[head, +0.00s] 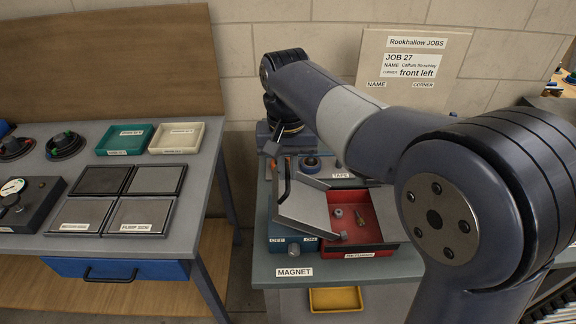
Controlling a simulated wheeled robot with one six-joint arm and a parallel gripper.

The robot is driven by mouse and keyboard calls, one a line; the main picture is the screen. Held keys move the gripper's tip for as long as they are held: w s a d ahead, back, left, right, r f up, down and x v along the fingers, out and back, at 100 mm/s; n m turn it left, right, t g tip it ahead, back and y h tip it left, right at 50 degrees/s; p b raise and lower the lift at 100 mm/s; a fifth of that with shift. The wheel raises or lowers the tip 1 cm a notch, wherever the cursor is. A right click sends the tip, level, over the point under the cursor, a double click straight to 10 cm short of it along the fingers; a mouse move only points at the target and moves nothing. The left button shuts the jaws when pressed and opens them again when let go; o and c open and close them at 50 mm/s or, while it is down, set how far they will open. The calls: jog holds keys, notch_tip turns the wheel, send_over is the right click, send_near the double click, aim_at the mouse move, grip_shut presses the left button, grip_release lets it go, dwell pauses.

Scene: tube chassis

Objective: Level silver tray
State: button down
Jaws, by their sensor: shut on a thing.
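The silver tray (302,208) is a shallow grey tray on the workbench in the head view. It sits tilted, partly over a blue box and the left side of a red tray (374,236). My gripper (283,148) is at the end of my arm, just above the silver tray near this handle. It is shut on the tray, though the exact contact is small and hard to make out. Small metal parts (338,213) and a brass-coloured piece (360,220) show at the red tray.
The blue box (280,238) has a round knob below it, near a MAGNET label (294,272). A tape roll (311,165) lies behind. A yellow bin (336,299) is below. The left bench holds green (125,140) and cream (176,138) trays and several dark pads.

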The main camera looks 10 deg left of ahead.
jog(key=shift+s+a+f+h+p, duration=0.1)
jog(key=shift+s+a+h+p, duration=0.05)
jog(key=shift+a+h+p, duration=0.3)
jog(key=s+a+f+t+h+p, duration=0.1)
jog(key=a+f+h+p, duration=0.2)
jog(key=a+f, duration=0.3)
jog(key=shift+s+f+h+p, duration=0.2)
jog(key=shift+f+h+p, duration=0.1)
jog(key=shift+h, duration=0.35)
jog(key=c, duration=1.8)
grip_release()
jog(key=shift+a+f, duration=0.1)
jog(key=shift+f, duration=0.05)
jog(key=shift+o, duration=1.4)
jog(key=shift+r, duration=0.2)
jog(key=v, duration=1)
jog(key=shift+s+a+r+b, duration=0.2)
jog(key=shift+b, duration=0.25)
